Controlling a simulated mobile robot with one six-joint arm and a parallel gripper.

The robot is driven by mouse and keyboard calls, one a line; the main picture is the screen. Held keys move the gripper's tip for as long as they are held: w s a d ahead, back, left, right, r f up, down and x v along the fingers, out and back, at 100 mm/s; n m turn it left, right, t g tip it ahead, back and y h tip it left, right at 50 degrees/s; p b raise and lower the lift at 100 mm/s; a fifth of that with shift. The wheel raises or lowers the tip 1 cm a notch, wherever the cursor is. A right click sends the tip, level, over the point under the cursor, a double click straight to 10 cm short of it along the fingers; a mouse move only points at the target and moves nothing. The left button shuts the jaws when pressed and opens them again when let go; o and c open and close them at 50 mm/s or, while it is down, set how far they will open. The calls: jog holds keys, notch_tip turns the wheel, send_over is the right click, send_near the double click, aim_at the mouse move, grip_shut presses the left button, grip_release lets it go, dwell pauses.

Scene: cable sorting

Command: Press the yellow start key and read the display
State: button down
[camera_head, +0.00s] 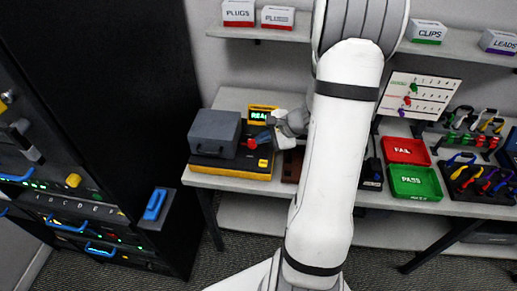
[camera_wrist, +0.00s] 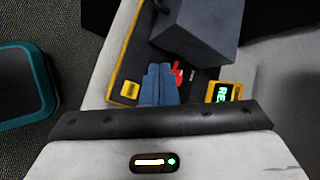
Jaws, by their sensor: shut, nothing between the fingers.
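The tester has a black deck with a yellow edge (camera_head: 232,173) and a grey box on it. Its yellow start key (camera_head: 263,163) is at the front right of the deck; the key also shows in the wrist view (camera_wrist: 130,91), left of my fingers. The display (camera_head: 260,115), in a yellow frame, shows green letters beginning "REA"; the rest is hidden or cut off. It also shows in the wrist view (camera_wrist: 222,93). My gripper (camera_wrist: 159,70) has its blue fingers shut and empty above the deck, between key and display, apart from the key.
The grey box (camera_head: 215,133) stands left of my gripper, and a red part (camera_wrist: 177,74) sits close beside my fingers. Red FAIL (camera_head: 405,151) and green PASS (camera_head: 414,182) trays lie to the right. A black rack stands at left.

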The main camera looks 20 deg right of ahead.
aim_at(266, 164)
jog(key=shift+w+d+f+m, duration=0.1)
jog(key=shift+d+f+m, duration=0.2)
jog(key=shift+d, duration=0.2)
jog(key=shift+w+d+f+m, duration=0.15)
jog(key=shift+d+m, duration=0.15)
jog(key=shift+d, duration=0.15)
jog(key=shift+f, duration=0.1)
notch_tip(266, 164, down, 8)
jog(key=b, duration=0.5)
jog(key=shift+f+b, duration=0.35)
jog(key=shift+b, duration=0.25)
jog(key=shift+s+f, duration=0.1)
dwell(1.0)
jog(key=shift+f+b, duration=0.3)
jog(key=shift+b, duration=0.4)
